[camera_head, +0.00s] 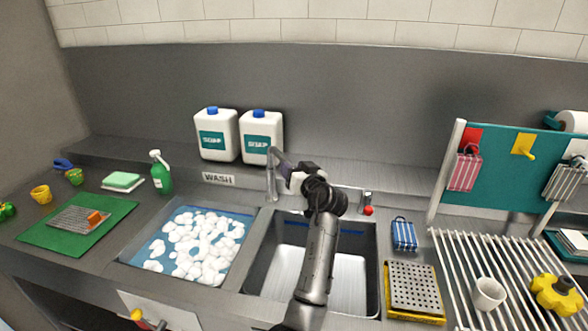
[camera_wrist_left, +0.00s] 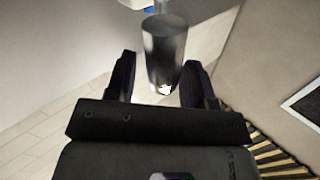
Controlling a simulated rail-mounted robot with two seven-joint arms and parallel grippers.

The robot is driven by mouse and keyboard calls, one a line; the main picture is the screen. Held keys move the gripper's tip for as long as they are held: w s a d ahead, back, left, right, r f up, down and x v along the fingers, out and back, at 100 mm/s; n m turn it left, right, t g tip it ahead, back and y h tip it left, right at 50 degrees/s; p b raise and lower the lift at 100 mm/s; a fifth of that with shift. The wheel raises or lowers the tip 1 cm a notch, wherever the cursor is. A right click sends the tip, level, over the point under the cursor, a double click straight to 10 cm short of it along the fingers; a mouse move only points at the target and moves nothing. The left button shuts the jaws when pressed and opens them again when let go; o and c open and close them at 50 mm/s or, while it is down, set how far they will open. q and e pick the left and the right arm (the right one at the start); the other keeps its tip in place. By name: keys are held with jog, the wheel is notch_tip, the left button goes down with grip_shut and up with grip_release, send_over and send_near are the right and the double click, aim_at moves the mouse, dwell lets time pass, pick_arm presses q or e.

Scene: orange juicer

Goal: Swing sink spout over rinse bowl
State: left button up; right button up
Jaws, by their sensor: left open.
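The metal sink spout (camera_head: 271,178) stands at the back, near the divider between the wash basin and the rinse bowl. The rinse bowl (camera_head: 348,270) is the empty grey basin on the right; my left arm covers part of it. My left gripper (camera_head: 281,163) is at the upper part of the spout, from its right side. In the left wrist view a shiny metal cylinder, seemingly the spout (camera_wrist_left: 164,42), lies between the two open dark fingers (camera_wrist_left: 160,80). I cannot tell whether they touch it. My right gripper is not in view.
The foam-filled wash basin (camera_head: 187,246) is on the left. Two soap jugs (camera_head: 216,144) stand behind the spout. A red-tipped tap (camera_head: 367,207) is right of my gripper. A blue striped packet (camera_head: 404,234), perforated tray (camera_head: 414,288) and drying rack (camera_head: 462,258) lie farther right.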

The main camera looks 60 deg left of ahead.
pick_arm(q)
jog(key=d, duration=1.3)
jog(key=shift+s+d+p, duration=0.2)
jog(key=shift+s+p, duration=0.1)
jog(key=shift+s, duration=0.05)
